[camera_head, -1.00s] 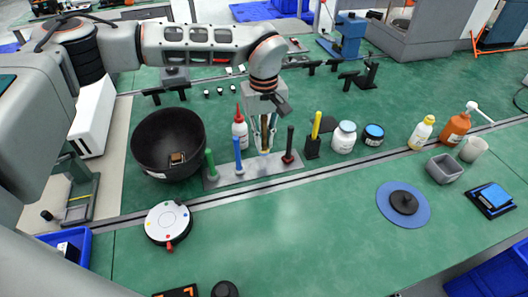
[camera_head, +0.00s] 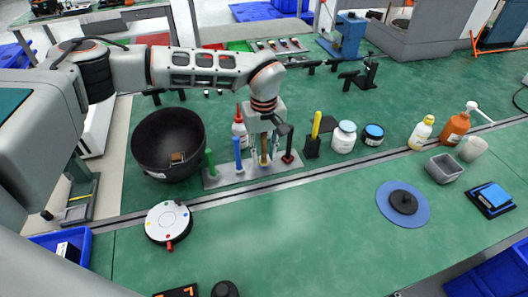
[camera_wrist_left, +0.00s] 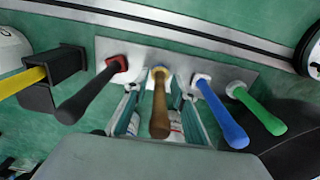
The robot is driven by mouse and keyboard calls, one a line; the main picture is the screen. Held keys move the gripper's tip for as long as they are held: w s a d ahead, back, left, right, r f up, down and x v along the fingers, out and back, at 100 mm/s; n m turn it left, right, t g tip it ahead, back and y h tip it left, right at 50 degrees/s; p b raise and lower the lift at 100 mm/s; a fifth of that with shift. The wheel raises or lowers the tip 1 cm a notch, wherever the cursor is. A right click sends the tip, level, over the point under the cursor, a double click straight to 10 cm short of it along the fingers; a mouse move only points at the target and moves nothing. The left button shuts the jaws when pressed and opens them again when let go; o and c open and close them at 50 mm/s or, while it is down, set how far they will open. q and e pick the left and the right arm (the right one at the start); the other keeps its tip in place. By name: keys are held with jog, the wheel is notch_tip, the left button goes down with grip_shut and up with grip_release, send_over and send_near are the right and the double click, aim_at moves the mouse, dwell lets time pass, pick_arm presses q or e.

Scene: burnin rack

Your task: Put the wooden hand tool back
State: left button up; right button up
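The wooden hand tool, with a brown handle (camera_head: 264,150), stands upright in the grey metal rack (camera_head: 225,178). In the left wrist view its handle (camera_wrist_left: 160,108) points toward the camera and its collar sits at the rack plate (camera_wrist_left: 215,72). My left gripper (camera_head: 263,148) is lowered over it. In the wrist view the two fingers (camera_wrist_left: 158,108) stand on either side of the handle with a gap showing, so it looks open around the tool. The tool's lower end is hidden in the rack. My right gripper is not in view.
Blue (camera_head: 237,153) and green (camera_head: 210,163) handles stand left of the tool, a dark red-collared one (camera_head: 288,147) right. A red-capped bottle (camera_head: 240,128) stands close behind. A black bowl (camera_head: 150,140) is left; a yellow-handled tool (camera_head: 316,125) is right.

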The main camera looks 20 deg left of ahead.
pick_arm(q)
jog(key=shift+r, duration=0.1)
notch_tip(320, 180, up, 12)
jog(key=shift+r, duration=0.1)
dwell(0.6)
dwell(0.4)
